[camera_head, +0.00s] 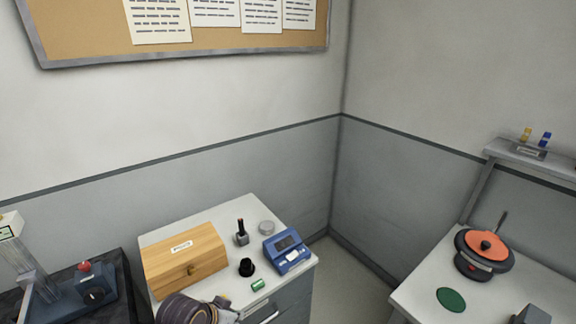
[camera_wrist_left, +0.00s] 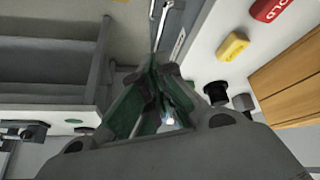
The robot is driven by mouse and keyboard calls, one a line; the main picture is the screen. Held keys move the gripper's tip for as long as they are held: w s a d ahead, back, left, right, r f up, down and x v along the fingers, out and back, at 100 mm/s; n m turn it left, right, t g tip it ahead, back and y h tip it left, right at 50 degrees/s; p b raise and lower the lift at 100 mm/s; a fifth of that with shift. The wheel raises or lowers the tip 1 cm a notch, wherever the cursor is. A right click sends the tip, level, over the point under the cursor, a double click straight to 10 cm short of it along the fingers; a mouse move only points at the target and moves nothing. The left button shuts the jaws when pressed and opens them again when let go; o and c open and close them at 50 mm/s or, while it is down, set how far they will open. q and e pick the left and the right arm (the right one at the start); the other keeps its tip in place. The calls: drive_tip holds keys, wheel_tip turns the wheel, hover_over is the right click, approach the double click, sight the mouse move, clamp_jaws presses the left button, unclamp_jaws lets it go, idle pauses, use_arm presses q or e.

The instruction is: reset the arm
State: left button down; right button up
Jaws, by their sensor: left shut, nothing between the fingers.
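My left gripper (camera_wrist_left: 153,64) shows in the left wrist view with its green-padded fingers meeting at the tips. It is shut and nothing shows between the tips. In the head view, a dark rounded part of my left arm (camera_head: 190,309) is at the bottom edge, in front of the wooden box (camera_head: 186,258) on the white cabinet (camera_head: 150,238). The fingers cannot be made out there. My right arm and gripper are not clearly seen in either view.
The cabinet holds a black knob-like piece (camera_head: 246,267), a small bottle (camera_head: 241,234), a blue device (camera_head: 287,250) and a green cylinder (camera_head: 258,285). A right-hand table carries an orange-topped round appliance (camera_head: 484,254) and green disc (camera_head: 451,299). Yellow (camera_wrist_left: 232,46) and red (camera_wrist_left: 270,9) pieces show in the wrist view.

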use_arm(q)
drive_tip(key=shift+s+a+f+n+g+y, duration=0.65)
drive_tip(key=shift+s+a+n+y, duration=0.8)
drive_tip(key=shift+s+a, duration=3)
drive_tip(key=s+d+f+g, duration=0.1)
drive_tip(key=s+f+g, duration=0.15)
drive_tip(key=f, duration=2.95)
drive_tip(key=s+a+f, duration=0.2)
drive_tip(key=s+f, duration=0.8)
drive_tip(key=s, duration=0.1)
drive_tip(key=s+a+f, duration=0.2)
drive_tip(key=s+f, duration=0.8)
drive_tip(key=s, duration=0.2)
drive_tip(key=shift+f, duration=0.35)
drive_tip(key=shift+s, duration=0.1)
